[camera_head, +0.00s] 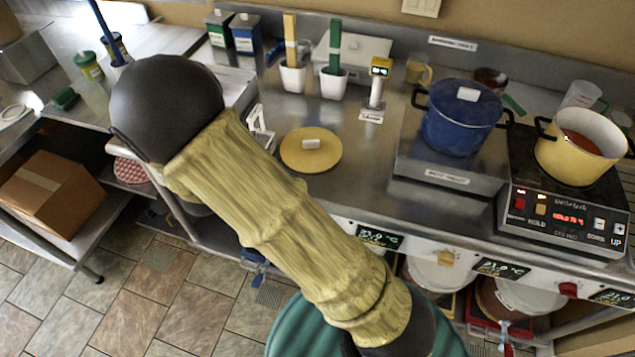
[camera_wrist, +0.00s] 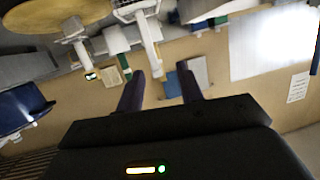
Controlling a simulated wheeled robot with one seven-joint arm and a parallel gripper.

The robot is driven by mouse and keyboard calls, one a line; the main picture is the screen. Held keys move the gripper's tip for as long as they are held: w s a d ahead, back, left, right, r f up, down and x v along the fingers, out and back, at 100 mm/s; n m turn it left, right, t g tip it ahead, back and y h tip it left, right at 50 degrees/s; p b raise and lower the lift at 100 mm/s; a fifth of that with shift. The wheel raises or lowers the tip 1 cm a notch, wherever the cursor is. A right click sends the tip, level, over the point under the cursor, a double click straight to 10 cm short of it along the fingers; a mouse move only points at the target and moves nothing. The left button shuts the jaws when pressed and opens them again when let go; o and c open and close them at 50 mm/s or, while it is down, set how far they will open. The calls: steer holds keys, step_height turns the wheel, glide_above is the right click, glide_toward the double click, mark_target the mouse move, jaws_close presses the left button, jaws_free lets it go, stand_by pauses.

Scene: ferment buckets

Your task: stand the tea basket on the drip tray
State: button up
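I cannot pick out the tea basket for certain. A white open-framed thing (camera_head: 257,122) stands on the counter beside my arm in the head view, partly hidden by the arm. A pale flat tray-like surface (camera_head: 238,84) shows behind my arm; I cannot tell whether it is the drip tray. My gripper (camera_wrist: 161,88) shows in the wrist view with its two dark fingers apart and nothing visible between them. In the head view the gripper is hidden behind my arm.
A yellow round lid (camera_head: 318,160) lies on the steel counter. A blue pot (camera_head: 458,128) and a yellow pot (camera_head: 557,160) stand on the right. Two white cups (camera_head: 293,78) (camera_head: 333,88) hold upright handles at the back. The counter right of the lid is clear.

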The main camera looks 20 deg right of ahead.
steer(key=s+d+n+g+y, duration=0.3)
steer(key=s+d+g, duration=0.2)
steer(key=s, duration=0.5)
steer(key=s+d+n+g+y, duration=0.3)
steer(key=s+d+g+y, duration=0.1)
steer(key=s+d, duration=0.4)
steer(key=s+g, duration=0.1)
steer(key=s, duration=0.1)
steer(key=shift+s+d+r+g, duration=0.3)
steer(key=shift+d+g, duration=0.05)
steer(key=shift+g, duration=0.05)
